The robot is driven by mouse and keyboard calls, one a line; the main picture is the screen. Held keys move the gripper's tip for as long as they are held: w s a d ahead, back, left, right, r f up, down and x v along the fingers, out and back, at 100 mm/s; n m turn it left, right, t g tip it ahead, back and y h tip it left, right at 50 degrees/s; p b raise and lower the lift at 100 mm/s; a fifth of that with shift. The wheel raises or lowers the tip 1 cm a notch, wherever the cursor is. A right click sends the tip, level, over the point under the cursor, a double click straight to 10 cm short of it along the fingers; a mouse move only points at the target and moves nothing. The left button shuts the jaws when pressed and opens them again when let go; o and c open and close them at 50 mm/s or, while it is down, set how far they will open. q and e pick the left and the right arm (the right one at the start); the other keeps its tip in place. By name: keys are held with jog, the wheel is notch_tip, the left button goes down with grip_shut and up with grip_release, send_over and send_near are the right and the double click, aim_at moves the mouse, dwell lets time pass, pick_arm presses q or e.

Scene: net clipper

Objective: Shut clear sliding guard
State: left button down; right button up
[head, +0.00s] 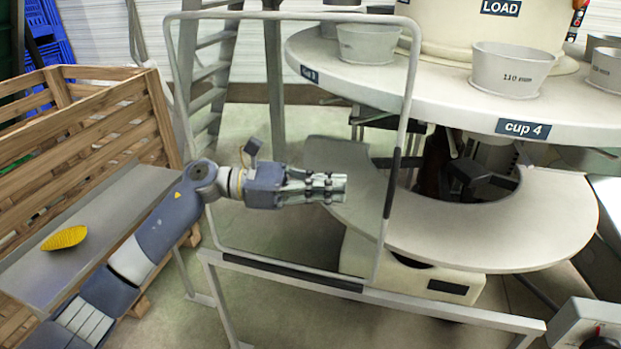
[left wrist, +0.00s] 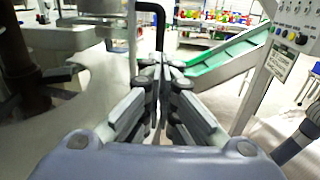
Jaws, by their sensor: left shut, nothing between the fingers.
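The clear sliding guard (head: 408,90) is a see-through panel in a rounded grey frame. It stands upright left of centre in the head view and overlaps the left part of the machine. A black strip (head: 391,184) runs along its right edge. My left gripper (head: 336,187) is shut and empty in front of the panel, pointing right, with a gap to the black strip. In the left wrist view, the fingers (left wrist: 160,85) are together below a black bar (left wrist: 158,25) and a grey upright (left wrist: 132,40). My right gripper is not in view.
A round table with cups (head: 510,80) and a lower curved shelf (head: 500,235) stand right of the guard. A grey rail (head: 450,308) runs below. A wooden crate (head: 90,130) and a yellow object (head: 64,238) are at left. A control box (head: 588,322) is at lower right.

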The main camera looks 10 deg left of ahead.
aim_at(371, 190)
pick_arm(q)
jog(key=d, duration=0.2)
jog(key=w+d+p, duration=0.1)
jog(key=d, duration=0.1)
jog(key=d+p, duration=0.1)
jog(key=d, duration=0.2)
jog(key=shift+w, duration=0.15)
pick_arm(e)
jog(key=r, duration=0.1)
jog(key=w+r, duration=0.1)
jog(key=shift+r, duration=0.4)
